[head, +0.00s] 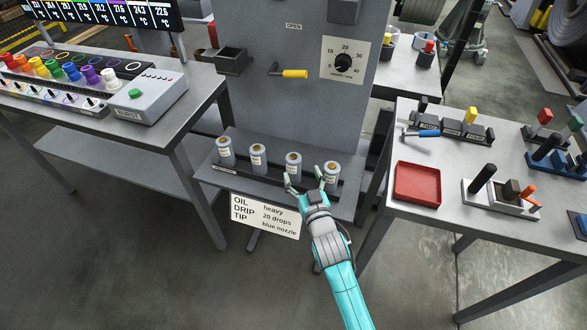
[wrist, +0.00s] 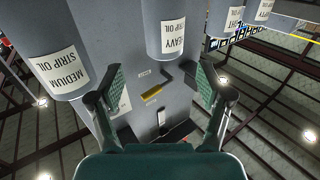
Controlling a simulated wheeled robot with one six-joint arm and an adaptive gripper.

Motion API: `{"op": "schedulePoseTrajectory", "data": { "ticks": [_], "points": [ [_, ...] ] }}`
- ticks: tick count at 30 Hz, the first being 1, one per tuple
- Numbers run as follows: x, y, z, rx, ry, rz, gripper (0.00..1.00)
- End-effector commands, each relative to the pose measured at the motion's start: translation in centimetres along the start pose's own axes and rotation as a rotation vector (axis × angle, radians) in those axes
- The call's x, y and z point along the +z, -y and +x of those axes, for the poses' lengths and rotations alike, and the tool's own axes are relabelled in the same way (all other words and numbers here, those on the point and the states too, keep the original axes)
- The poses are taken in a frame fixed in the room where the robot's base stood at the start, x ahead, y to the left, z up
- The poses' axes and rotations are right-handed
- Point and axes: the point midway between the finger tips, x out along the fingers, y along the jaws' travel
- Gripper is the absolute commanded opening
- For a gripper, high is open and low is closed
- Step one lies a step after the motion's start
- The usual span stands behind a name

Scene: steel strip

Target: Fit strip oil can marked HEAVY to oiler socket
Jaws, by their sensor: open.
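Several grey cans with brown tops stand in a row on the shelf of the grey machine. The wrist view, upside down, shows the HEAVY STRIP OIL can (wrist: 173,25) ahead between my finger lines, with the MEDIUM STRIP OIL can (wrist: 55,60) to its left. By that order, the heavy can is the third from the left (head: 293,165) in the head view. My gripper (head: 306,179) is open and empty, just in front of the two right cans; its spread fingers also show in the wrist view (wrist: 160,85). A dark open holder (head: 231,61) on the machine may be the oiler socket; I cannot tell.
A yellow-handled lever (head: 294,74) and a dial (head: 344,61) are on the panel. A right table holds a red tray (head: 417,185) and a blue-handled tool (head: 428,133). A left table (head: 190,100) flanks the shelf.

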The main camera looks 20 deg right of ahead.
Motion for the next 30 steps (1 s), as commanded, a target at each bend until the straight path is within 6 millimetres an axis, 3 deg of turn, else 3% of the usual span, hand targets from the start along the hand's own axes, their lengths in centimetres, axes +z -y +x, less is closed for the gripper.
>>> {"op": "schedulePoseTrajectory", "data": {
  "ticks": [10, 19, 29, 30],
  "points": [
    [-0.1, 0.2, 2.7, 0.0, 0.0, 0.0, 0.78],
    [-0.2, 0.6, 6.4, 0.0, -0.001, 0.0, 0.78],
    [-0.1, 0.6, 7.1, 0.0, 0.0, 0.0, 0.78],
    [-0.2, 0.6, 7.1, 0.0, 0.0, 0.0, 0.73]
  ]
}}
